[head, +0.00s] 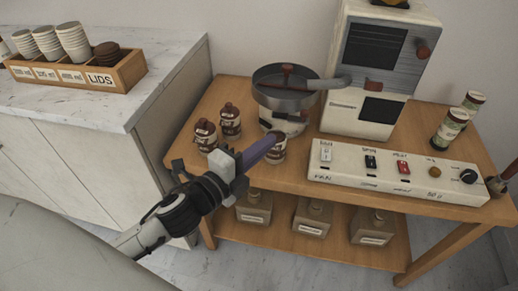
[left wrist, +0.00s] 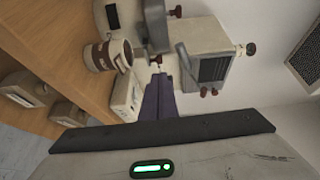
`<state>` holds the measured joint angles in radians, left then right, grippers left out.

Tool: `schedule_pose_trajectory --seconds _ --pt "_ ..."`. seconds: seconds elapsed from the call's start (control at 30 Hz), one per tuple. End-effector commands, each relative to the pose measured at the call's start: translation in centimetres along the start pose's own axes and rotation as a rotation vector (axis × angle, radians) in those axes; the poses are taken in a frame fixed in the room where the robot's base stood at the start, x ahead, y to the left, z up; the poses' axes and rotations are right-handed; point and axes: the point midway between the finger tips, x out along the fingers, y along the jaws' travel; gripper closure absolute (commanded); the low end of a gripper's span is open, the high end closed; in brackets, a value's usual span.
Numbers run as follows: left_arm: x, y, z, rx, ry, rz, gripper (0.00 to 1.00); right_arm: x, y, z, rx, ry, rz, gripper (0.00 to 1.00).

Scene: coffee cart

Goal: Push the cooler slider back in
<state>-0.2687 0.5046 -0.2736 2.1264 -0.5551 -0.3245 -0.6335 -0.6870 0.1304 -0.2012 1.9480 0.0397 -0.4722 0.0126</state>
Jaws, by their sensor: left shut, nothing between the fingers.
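The likely cooler is the round metal pan (head: 283,93) on a pale base (head: 290,125), standing on the wooden cart. I cannot make out its slider clearly; the front of the base is partly hidden behind my left gripper and a jar. My left gripper (head: 270,145) has purple fingers, shut and empty, pointing toward the jar (head: 278,153) in front of the base. Whether they touch anything is unclear. In the left wrist view the shut fingers (left wrist: 158,103) point toward the pale equipment. My right gripper is out of view.
Two brown-and-white jars (head: 230,122) stand left of the gripper. A white control panel (head: 395,182) with switches and a knob lies along the cart's front. A tall white machine (head: 375,70) stands behind it. Several bottles (head: 312,217) sit on the lower shelf.

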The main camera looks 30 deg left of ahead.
Motion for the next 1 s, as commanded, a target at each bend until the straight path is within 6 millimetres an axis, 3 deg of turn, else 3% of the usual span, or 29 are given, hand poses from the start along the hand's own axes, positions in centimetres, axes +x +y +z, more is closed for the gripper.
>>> schedule_pose_trajectory --seconds 0.2,0.77,0.87,0.97,1.0 --pt "-1.6 0.0 0.0 0.000 0.000 0.001 1.00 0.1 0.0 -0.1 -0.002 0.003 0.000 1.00" --pt "-1.8 0.1 0.0 -0.007 -0.001 0.003 1.00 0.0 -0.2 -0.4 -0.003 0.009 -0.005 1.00" --pt "-2.2 2.0 -0.1 -0.097 -0.015 0.045 1.00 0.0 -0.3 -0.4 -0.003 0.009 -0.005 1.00" --pt "-3.4 6.6 -0.4 -0.329 -0.062 0.146 1.00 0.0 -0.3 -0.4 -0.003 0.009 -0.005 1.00" --pt "-4.2 9.0 -0.7 -0.454 -0.092 0.199 1.00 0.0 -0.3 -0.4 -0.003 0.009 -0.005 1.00"
